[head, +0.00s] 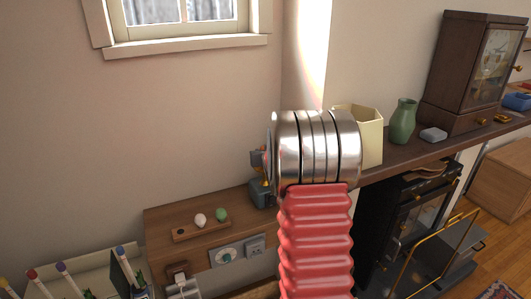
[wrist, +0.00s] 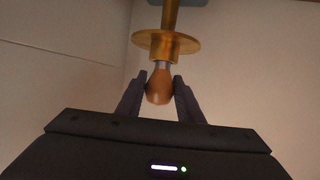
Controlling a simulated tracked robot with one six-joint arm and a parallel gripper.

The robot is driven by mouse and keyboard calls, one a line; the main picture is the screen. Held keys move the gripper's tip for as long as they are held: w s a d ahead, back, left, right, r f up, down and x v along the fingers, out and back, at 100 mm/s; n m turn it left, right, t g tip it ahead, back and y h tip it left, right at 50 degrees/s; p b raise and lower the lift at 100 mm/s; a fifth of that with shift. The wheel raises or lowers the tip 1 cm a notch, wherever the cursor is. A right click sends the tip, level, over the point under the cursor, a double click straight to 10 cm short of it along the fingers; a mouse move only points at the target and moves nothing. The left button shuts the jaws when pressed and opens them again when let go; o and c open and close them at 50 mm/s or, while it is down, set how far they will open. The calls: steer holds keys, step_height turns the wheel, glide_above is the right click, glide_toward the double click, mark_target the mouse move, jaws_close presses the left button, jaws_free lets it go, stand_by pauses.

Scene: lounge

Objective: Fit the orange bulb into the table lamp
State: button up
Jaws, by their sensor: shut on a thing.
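In the wrist view my gripper (wrist: 160,86) is shut on the orange bulb (wrist: 159,92), with one dark finger on each side. The bulb's silver cap (wrist: 161,66) points at the brass disc (wrist: 150,42) of the table lamp and meets it in the picture. I cannot tell how far the cap is inside the socket. The lamp's brass stem runs from the disc to a grey-green base at the top edge. In the head view the lamp's dark green base (head: 261,194) stands on the wooden shelf, and my arm hides much of the lamp and gripper.
A wooden rack (head: 188,236) holds a white bulb (head: 200,220) and a green bulb (head: 221,214), left of the lamp. A cream hexagonal pot (head: 370,136), a green vase (head: 404,121) and a dark clock (head: 470,70) stand on the mantel to the right. A black stove (head: 395,232) stands below.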

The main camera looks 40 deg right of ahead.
steer(key=shift+f, duration=0.5)
steer(key=o, duration=1.2)
steer(key=shift+s+r, duration=0.1)
steer(key=v, duration=0.6)
stand_by(0.4)
stand_by(0.8)
